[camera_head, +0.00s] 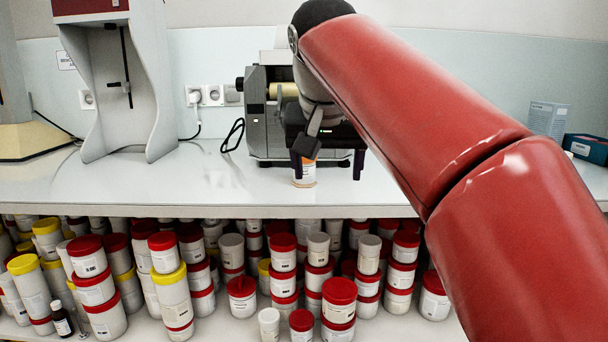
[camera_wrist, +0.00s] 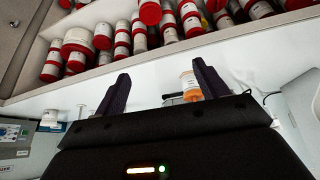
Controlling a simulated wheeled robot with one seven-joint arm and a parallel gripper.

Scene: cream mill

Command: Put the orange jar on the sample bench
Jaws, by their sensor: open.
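The orange jar (camera_head: 304,176) is small, white and orange, and stands on the white bench top (camera_head: 225,185) close to the front edge. Part of it is hidden by a finger of my gripper (camera_head: 327,176) in the head view. In the wrist view my gripper (camera_wrist: 161,70) is open, with its two dark fingers apart. The jar (camera_wrist: 190,86) shows there between the fingers, close beside the right one. The fingers are not shut on it, and I cannot tell whether one touches it.
A grey label printer (camera_head: 268,110) stands just behind my gripper. A tall grey stand (camera_head: 160,80) is at left. A shelf below holds many white jars (camera_head: 283,262) with red, yellow or white lids. Boxes (camera_head: 585,148) lie at right. Bench left of the jar is clear.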

